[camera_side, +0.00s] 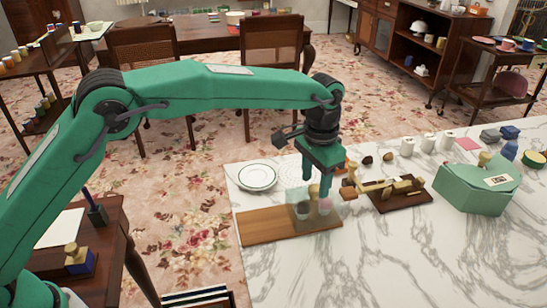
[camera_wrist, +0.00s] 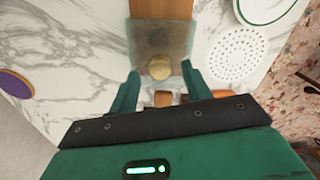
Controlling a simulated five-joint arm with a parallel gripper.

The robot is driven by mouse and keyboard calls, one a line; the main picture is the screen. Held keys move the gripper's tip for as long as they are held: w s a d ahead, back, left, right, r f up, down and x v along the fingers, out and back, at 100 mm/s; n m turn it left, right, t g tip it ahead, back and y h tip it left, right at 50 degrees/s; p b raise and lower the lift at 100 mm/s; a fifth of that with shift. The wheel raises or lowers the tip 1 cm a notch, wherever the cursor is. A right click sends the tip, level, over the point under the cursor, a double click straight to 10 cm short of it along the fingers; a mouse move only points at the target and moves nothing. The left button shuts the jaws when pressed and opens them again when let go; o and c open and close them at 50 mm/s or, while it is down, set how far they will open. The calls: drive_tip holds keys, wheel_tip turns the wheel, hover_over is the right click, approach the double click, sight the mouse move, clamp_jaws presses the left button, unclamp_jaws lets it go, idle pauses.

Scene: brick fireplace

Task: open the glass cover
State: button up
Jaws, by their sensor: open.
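The glass cover (camera_side: 297,196) is a pale, see-through box on a wooden board (camera_side: 262,228) near the table's front left. A dark item and a pinkish item show dimly through it. In the wrist view the cover (camera_wrist: 178,40) lies ahead of my gripper, over the end of the board (camera_wrist: 160,8). A round yellowish thing (camera_wrist: 159,68) shows at its near edge; I cannot tell if it is inside. My gripper (camera_side: 317,194) points down at the cover, open, and it also shows in the wrist view (camera_wrist: 160,72), its fingertips near either side. Contact is unclear.
A white plate (camera_side: 257,177) and a perforated white disc (camera_wrist: 238,53) lie beside the board. A dark board with wooden pieces (camera_side: 400,200) stands close on the right. A green box (camera_side: 470,196) is farther right. The marble table's front is clear.

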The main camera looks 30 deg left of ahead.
drive_tip(key=shift+f, duration=0.6)
clamp_jaws()
drive_tip(key=s+a, duration=0.8)
drive_tip(key=shift+r, duration=0.15)
idle(0.5)
drive_tip(key=shift+w, duration=0.1)
unclamp_jaws()
